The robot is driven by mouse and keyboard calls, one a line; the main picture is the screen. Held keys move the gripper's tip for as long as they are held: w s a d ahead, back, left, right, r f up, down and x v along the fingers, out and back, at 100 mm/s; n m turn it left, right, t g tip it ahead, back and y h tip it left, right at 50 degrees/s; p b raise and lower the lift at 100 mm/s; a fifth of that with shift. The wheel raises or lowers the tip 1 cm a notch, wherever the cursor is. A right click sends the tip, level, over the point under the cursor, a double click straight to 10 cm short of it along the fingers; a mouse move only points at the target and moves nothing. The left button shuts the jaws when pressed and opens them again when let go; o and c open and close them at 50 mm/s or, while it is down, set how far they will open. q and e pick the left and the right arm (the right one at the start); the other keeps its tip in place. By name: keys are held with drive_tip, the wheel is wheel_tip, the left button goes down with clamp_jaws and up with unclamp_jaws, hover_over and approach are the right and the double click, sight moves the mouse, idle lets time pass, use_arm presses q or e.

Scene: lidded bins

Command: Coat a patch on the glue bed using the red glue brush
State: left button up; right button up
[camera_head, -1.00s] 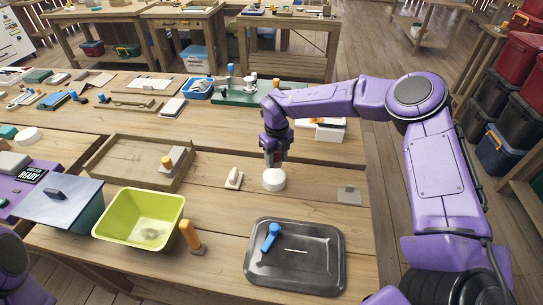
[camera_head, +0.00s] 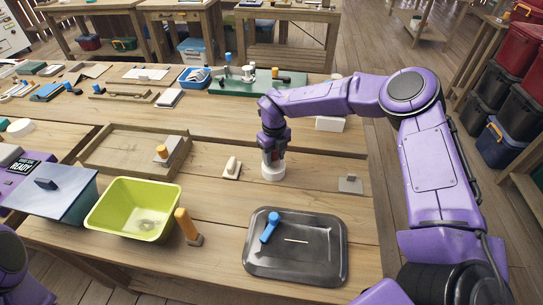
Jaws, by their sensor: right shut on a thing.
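My right gripper (camera_head: 272,160) points straight down at the white round pot (camera_head: 273,173), in the middle of the near table. It is shut on a small red thing, seemingly the red glue brush (camera_head: 266,157), mostly hidden by the fingers. Its lower end is at or inside the pot's top; I cannot tell how deep. A dark tray (camera_head: 330,270) at the front right holds a blue-handled tool (camera_head: 270,227) and a thin pale strip (camera_head: 296,240). I cannot tell which surface is the glue bed. My left gripper is out of view.
A yellow-green bin (camera_head: 108,222) stands at the front left beside an orange-handled tool (camera_head: 187,226). A blue-grey lidded bin (camera_head: 50,205) is further left. A shallow wooden tray (camera_head: 92,152) lies behind. A small pale block (camera_head: 232,168) stands left of the pot. Bare wood separates pot and dark tray.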

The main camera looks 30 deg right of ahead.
drive_tip(key=shift+f+b, duration=0.45)
drive_tip(key=shift+f, duration=0.15)
idle(1.2)
drive_tip(key=shift+r, duration=0.1)
wheel_tip(320, 180, up, 7)
drive_tip(key=p, duration=0.5)
idle(0.4)
